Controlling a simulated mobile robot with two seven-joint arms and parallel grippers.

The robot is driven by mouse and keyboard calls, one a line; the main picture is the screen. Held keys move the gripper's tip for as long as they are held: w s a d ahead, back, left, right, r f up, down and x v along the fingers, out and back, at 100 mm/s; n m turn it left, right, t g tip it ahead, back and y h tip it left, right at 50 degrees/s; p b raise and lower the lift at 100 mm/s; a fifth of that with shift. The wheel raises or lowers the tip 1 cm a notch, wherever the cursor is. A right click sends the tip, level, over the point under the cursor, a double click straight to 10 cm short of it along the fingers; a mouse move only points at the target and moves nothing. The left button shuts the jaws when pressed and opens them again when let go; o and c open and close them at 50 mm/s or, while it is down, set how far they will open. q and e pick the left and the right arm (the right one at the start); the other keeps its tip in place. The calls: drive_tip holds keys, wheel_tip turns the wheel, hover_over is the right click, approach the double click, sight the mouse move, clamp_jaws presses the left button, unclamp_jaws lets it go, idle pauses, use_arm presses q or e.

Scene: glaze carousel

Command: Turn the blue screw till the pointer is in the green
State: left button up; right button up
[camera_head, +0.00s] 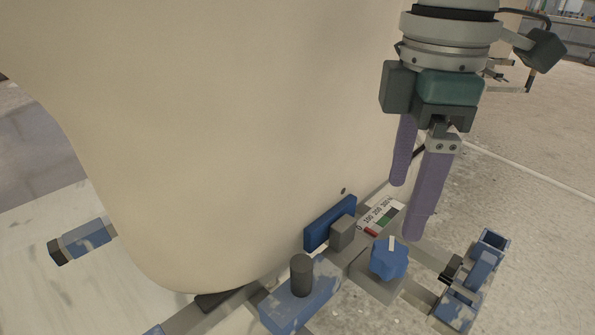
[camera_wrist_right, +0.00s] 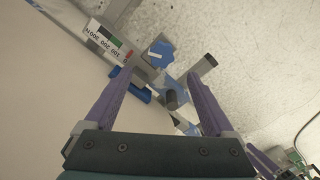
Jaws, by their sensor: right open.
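The blue screw (camera_head: 389,260) is a lobed knob with a white mark on top, standing on a grey bracket. It also shows in the wrist view (camera_wrist_right: 160,54), beyond the space between my fingertips. The gauge (camera_head: 381,214) beside it has a white scale with numbers up to 300 N and red, green and dark patches. It lies at the upper left in the wrist view (camera_wrist_right: 103,38). I cannot make out where its pointer stands. My right gripper (camera_head: 405,212) is open and empty, its purple fingers pointing down, above and behind the screw. My left gripper is out of view.
A large cream rounded body (camera_head: 210,130) fills the left and middle, close to the gauge. A dark upright post (camera_head: 301,275) on a blue block stands left of the screw. A blue clamp piece (camera_head: 472,285) is at its right. Speckled floor lies open further right.

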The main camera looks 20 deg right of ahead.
sight(391, 251)
drive_tip(key=f+b, duration=0.2)
drive_tip(key=f, duration=0.2)
drive_tip(key=f+b, duration=0.2)
drive_tip(key=f, duration=0.3)
drive_tip(key=shift+s+b, duration=0.2)
drive_tip(key=shift+b, duration=0.2)
drive_tip(key=shift+r, duration=0.1)
drive_tip(key=c, duration=1.4)
drive_tip(key=shift+r+p, duration=0.15)
drive_tip(key=shift+p, duration=0.4)
drive_tip(key=m+p, duration=0.1)
drive_tip(key=p, duration=0.5)
drive_tip(key=shift+s+r+m, duration=0.1)
drive_tip(key=shift+r+m, duration=0.3)
drive_tip(key=m+p, duration=0.1)
drive_tip(key=p, duration=0.1)
drive_tip(key=m+p, duration=0.1)
drive_tip(key=p, duration=0.1)
drive_tip(key=m+p, duration=0.2)
drive_tip(key=shift+f+p, duration=0.25)
drive_tip(key=shift+p, duration=0.1)
drive_tip(key=shift+f+m+p, duration=0.25)
drive_tip(key=shift+m+p, duration=1.05)
drive_tip(key=shift+m, duration=0.2)
